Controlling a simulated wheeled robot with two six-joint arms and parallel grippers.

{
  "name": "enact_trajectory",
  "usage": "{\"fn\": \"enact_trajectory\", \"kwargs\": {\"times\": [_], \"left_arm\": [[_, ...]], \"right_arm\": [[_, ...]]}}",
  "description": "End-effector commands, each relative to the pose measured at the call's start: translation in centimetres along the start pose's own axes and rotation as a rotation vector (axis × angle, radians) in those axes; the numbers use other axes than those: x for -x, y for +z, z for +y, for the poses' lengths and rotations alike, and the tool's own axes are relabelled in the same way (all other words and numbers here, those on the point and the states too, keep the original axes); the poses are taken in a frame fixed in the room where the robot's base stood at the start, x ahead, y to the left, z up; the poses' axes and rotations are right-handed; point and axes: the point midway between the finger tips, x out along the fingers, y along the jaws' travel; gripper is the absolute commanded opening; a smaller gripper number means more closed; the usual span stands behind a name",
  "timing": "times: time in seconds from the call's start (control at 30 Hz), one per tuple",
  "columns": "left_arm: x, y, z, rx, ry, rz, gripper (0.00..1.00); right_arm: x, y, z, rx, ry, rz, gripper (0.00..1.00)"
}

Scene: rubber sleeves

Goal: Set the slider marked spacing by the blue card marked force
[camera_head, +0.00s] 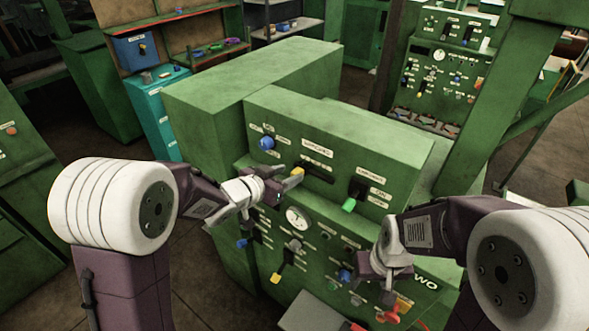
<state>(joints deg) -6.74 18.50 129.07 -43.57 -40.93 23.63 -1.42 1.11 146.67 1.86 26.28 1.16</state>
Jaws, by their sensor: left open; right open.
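The slider that seems to be marked spacing (315,171) is a dark horizontal slot on the upper face of the green machine, under a white label. A yellow knob (297,171) sits at its left end. My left gripper (279,184) is open just left of this knob; whether it touches the knob I cannot tell. My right gripper (386,290) is open in front of the lower right panel, pointing down. I cannot make out a blue card marked force; the small labels are too small to read.
The green machine (290,75) carries a blue knob (267,143), a green-tipped lever (350,204), a round gauge (297,218) and a yellow-tipped lever (277,275). A red part (388,315) is near my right gripper. Another control panel (445,70) stands behind.

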Motion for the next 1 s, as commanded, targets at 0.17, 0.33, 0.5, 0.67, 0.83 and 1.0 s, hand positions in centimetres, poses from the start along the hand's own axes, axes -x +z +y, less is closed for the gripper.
{"fn": "enact_trajectory", "kwargs": {"times": [0.17,0.33,0.5,0.67,0.83,1.0], "left_arm": [[-3.0,-0.2,0.1,-0.001,0.002,-0.001,0.45],[-4.2,-0.1,0.0,0.0,0.0,0.0,0.45],[-4.2,-0.1,0.0,-0.001,0.0,0.0,0.45],[-4.2,-0.1,0.0,0.0,-0.001,0.001,0.12],[-4.2,-0.1,-0.1,0.0,-0.001,0.001,0.0],[-4.2,-0.1,0.0,-0.001,-0.001,0.002,0.0]], "right_arm": [[0.9,-0.1,0.0,0.0,0.0,0.0,0.58],[1.1,-0.1,0.0,0.0,0.0,0.0,0.58],[1.0,-0.1,0.0,0.0,0.0,0.0,0.58],[1.0,-0.1,0.0,0.0,0.0,0.0,0.58],[1.0,-0.1,0.0,0.0,0.0,0.0,0.58],[1.0,-0.1,0.0,0.0,0.0,0.0,0.58]]}}
